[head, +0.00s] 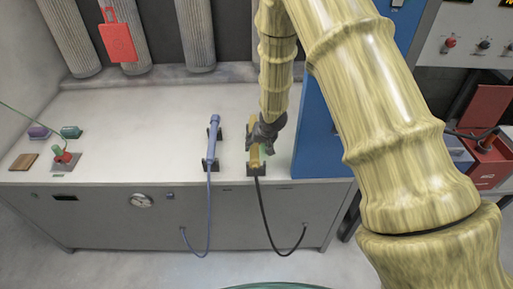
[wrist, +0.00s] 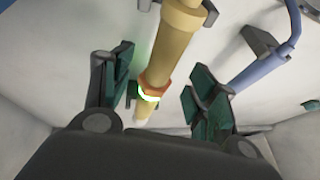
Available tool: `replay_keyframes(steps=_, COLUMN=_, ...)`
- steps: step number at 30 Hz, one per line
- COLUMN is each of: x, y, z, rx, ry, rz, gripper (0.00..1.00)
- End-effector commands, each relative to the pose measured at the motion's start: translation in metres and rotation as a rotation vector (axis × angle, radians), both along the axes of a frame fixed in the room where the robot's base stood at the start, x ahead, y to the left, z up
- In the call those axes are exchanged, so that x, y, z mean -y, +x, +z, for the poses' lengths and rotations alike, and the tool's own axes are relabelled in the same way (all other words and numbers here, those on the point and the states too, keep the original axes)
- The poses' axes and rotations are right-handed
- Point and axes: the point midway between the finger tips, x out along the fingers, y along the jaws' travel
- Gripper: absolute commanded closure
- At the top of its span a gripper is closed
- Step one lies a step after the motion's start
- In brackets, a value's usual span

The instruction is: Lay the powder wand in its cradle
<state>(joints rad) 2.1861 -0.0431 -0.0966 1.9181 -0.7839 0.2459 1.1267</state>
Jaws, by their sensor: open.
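A yellow wand (head: 254,154) with a black hose lies in a dark cradle (head: 256,170) on the bench, near its front edge. In the wrist view the yellow wand (wrist: 168,55) has an orange collar and a glowing green-white ring. My gripper (head: 264,136) is over this wand. In the wrist view my gripper (wrist: 162,82) is open, with one green-padded finger on each side of the wand and visible gaps on both sides. Dark cradle prongs (wrist: 208,12) flank the wand at the top of the wrist view. My gripper partly hides the wand's far end in the head view.
A blue wand (head: 212,142) with a blue hose lies in another cradle to the left. It also shows in the wrist view (wrist: 262,68). A blue cabinet (head: 315,125) stands close on the right. A red tag (head: 118,40) hangs over the bench, whose left-middle top is clear.

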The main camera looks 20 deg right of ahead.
Motion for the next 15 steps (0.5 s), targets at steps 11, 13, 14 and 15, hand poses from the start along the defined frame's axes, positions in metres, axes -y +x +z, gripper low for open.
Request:
replay_keyframes(steps=11, x=0.004, y=-0.023, z=0.051, rx=0.001, ry=0.002, rz=-0.001, gripper=0.42)
replay_keyframes(steps=13, x=0.005, y=-0.026, z=0.058, rx=0.002, ry=0.002, rz=-0.001, gripper=0.42)
replay_keyframes(steps=14, x=0.005, y=-0.027, z=0.061, rx=0.002, ry=0.002, rz=-0.002, gripper=0.42)
replay_keyframes(steps=15, x=0.006, y=-0.029, z=0.064, rx=0.002, ry=0.001, rz=-0.002, gripper=0.42)
